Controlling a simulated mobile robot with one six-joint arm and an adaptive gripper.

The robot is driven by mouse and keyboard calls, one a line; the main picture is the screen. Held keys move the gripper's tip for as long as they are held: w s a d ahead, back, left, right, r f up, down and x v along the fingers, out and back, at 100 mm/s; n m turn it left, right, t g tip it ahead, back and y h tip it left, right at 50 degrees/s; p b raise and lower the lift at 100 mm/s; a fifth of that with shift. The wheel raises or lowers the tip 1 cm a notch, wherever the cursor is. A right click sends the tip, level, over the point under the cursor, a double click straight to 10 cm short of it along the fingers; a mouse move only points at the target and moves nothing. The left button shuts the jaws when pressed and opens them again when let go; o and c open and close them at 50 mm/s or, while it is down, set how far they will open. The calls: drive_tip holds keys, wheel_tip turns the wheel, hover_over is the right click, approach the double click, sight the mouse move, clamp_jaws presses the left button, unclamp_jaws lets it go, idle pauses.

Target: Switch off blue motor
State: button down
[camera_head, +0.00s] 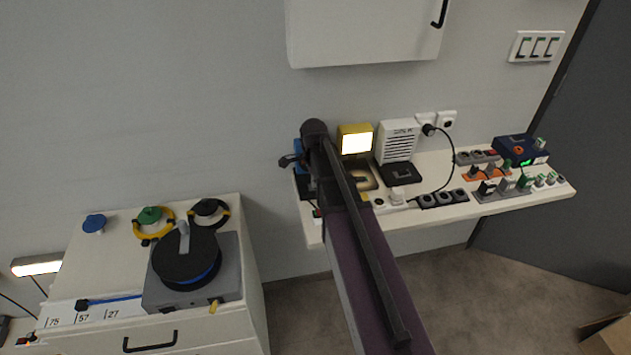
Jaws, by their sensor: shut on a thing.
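A blue object (298,148), which may be the blue motor, shows only in part at the left end of the wall shelf, behind my dark wrist. Its switch cannot be made out. My gripper (312,182) is at this left end of the shelf, close to the blue object, and mostly hidden by my own arm. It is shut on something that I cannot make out. A dark blue box (515,149) with a green light and an orange button stands at the shelf's right end.
The shelf (440,212) also holds a lit yellow lamp (355,140), a white speaker-like box (398,140), and several sockets and plugs. A black cable (452,165) loops over it. A white cabinet (365,30) hangs above. A drawer cabinet (110,235) with a cable reel (188,260) stands left.

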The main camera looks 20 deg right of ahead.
drive_tip(key=shift+s+d+f, duration=0.1)
drive_tip(key=shift+s+d, duration=0.1)
drive_tip(key=shift+d, duration=0.65)
drive_tip(key=shift+w, duration=0.1)
drive_tip(key=shift+w+d+r+p, duration=0.1)
drive_tip(key=shift+w+r+p, duration=0.1)
drive_tip(key=shift+r+p, duration=0.4)
drive_tip(key=shift+a+r+p, duration=0.2)
drive_tip(key=shift+r+p, duration=0.4)
drive_tip(key=shift+p, duration=0.2)
wheel_tip(320, 180, up, 8)
drive_tip(key=p, duration=0.8)
drive_tip(key=shift+s+a, duration=0.15)
drive_tip(key=shift+a, duration=0.15)
drive_tip(key=shift+f, duration=0.1)
drive_tip(key=shift+d+y, duration=0.4)
drive_tip(key=shift+y, duration=0.4)
